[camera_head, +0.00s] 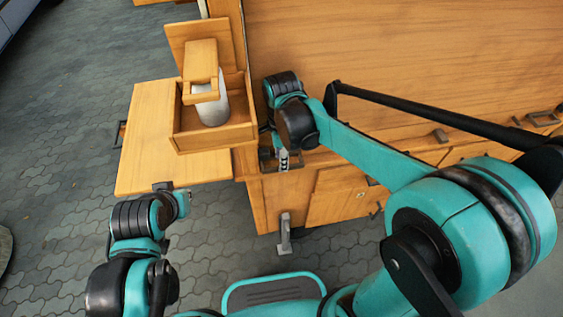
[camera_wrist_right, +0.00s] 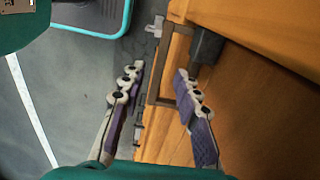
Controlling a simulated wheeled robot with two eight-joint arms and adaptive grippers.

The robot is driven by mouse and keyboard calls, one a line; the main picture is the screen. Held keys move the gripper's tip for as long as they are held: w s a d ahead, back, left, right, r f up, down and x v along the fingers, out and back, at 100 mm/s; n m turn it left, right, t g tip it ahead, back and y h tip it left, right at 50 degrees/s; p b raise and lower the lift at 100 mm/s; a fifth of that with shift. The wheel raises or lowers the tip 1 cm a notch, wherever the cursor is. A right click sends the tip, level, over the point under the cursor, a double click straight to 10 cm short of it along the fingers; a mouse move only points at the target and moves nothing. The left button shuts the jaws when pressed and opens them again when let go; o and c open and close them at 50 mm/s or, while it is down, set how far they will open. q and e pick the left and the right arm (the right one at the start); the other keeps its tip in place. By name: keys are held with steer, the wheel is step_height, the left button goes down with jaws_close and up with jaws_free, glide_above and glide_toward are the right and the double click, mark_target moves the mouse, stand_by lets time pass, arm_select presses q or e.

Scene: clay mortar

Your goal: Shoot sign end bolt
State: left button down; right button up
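My right gripper (camera_head: 284,160) hangs at the near left corner of a wooden bench, beside dark metal hardware (camera_head: 266,154). In the right wrist view my right gripper (camera_wrist_right: 159,78) is open, with purple, pale-knuckled fingers apart. A brown rectangular metal bracket (camera_wrist_right: 152,100) on the wood edge shows between and beyond the fingers; I cannot tell whether they touch it. A dark block (camera_wrist_right: 207,45) sits just right of the right fingertip. I cannot tell which part is the sign end bolt. My left gripper (camera_head: 180,203) is low at the left, below a wooden leaf; its fingers are unclear.
A wooden box (camera_head: 215,138) holding a white cylinder (camera_head: 212,108) stands on the wooden leaf (camera_head: 150,150). A grey upright latch (camera_head: 285,233) sits on the bench front. More metal fittings (camera_head: 440,136) lie along the edge to the right. Paved floor is open at left.

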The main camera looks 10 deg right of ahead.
step_height(320, 180, up, 4)
steer(key=shift+r, duration=0.2)
stand_by(0.4)
steer(key=s+d+n+t, duration=0.7)
steer(key=s+d+n, duration=0.3)
steer(key=n, duration=0.7)
steer(key=shift+d+n, duration=0.15)
steer(key=shift+n, duration=0.15)
stand_by(0.4)
